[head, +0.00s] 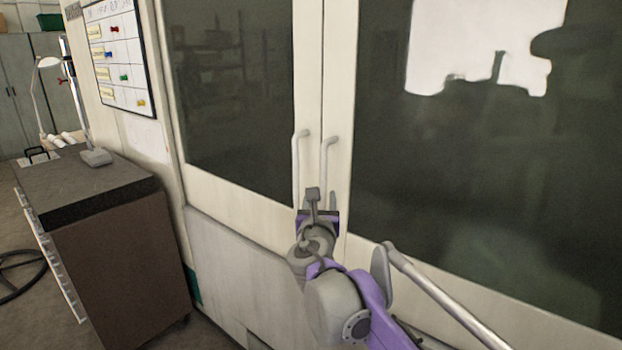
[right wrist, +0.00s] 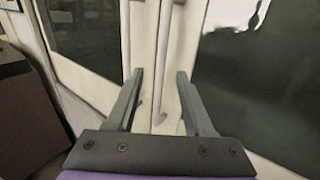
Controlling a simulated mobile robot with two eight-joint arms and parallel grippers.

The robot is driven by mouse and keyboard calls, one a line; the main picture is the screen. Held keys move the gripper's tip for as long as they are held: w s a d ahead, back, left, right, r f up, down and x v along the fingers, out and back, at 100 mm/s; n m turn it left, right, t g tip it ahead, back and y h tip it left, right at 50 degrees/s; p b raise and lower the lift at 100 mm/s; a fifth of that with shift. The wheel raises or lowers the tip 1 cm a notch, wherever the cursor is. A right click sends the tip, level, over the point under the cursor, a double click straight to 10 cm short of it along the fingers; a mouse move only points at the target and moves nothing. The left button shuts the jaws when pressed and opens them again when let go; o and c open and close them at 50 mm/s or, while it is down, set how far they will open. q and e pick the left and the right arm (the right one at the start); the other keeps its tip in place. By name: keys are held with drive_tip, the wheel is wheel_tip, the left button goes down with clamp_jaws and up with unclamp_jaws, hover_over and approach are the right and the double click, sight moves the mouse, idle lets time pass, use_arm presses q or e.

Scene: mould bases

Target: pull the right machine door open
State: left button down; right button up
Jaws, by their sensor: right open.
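The right machine door (head: 480,190) is cream-framed with a large dark window and appears shut against the left door (head: 240,200). Its pale vertical bar handle (head: 326,165) stands beside the seam, close to the left door's handle (head: 297,165). My right gripper (head: 322,197) is open in front of the handles' lower ends. In the right wrist view, the right handle (right wrist: 163,60) shows between the two open fingers, and the left handle (right wrist: 125,40) shows left of them. I cannot tell whether a finger touches a handle. My left gripper is not in view.
A brown cabinet with a dark top (head: 90,185) stands left of the machine, with a lamp (head: 48,62) behind it. A whiteboard (head: 115,55) hangs on the machine's side. Some floor (head: 30,300) is visible at the far left.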

sight(323, 179)
drive_tip(key=w, duration=0.3)
drive_tip(key=w+p, duration=0.1)
drive_tip(key=w, duration=0.6)
drive_tip(key=shift+w+d, duration=0.35)
drive_tip(key=shift+d, duration=0.05)
clamp_jaws()
idle(0.9)
